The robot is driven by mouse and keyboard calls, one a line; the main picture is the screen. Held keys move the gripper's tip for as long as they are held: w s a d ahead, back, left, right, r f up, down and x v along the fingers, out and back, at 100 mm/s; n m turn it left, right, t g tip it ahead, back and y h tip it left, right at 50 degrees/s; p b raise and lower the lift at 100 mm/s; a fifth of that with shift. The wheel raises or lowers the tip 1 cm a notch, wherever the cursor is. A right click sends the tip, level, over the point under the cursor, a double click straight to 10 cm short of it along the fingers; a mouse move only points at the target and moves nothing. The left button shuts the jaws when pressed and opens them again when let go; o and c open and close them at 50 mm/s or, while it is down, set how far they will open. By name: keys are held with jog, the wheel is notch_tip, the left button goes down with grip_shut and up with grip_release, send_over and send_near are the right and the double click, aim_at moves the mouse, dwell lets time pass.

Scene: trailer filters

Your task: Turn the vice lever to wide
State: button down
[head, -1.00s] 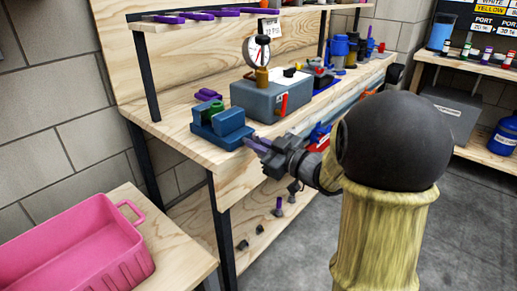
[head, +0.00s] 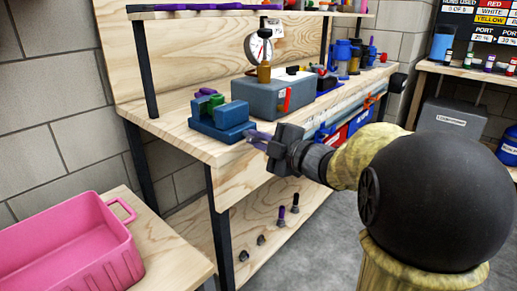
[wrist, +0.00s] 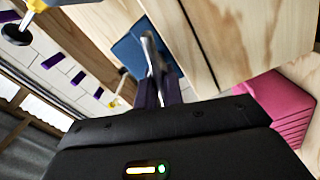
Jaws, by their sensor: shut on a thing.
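The blue vice (head: 218,120) stands at the near left corner of the wooden bench, with a green piece (head: 215,102) between its jaws. My gripper (head: 256,138) reaches in from the right at the vice's front, its purple fingers close to the blue body. In the wrist view, the fingers (wrist: 160,88) are shut on a thin grey bar, the vice lever (wrist: 149,50), in front of the blue vice (wrist: 130,50). The fingers hide part of the lever, and its exact angle is hard to tell in the head view.
A grey box with a dial gauge (head: 272,95) stands right of the vice. A pink bin (head: 95,255) sits on a low table at left. A shelf with purple items (head: 210,7) hangs above. The floor (head: 330,250) is clear.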

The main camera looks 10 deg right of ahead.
jog(key=shift+f+n+b, duration=0.15)
jog(key=shift+n+b, duration=0.65)
jog(key=shift+n, duration=0.2)
jog(key=shift+f+n+b, duration=0.1)
jog(key=shift+n+b, duration=0.7)
jog(key=shift+n, duration=0.2)
jog(key=c, duration=1.5)
grip_release()
jog(key=shift+s+d+r, duration=0.1)
jog(key=p+v, duration=0.5)
jog(key=v, duration=1.2)
jog(key=shift+s+d, duration=0.1)
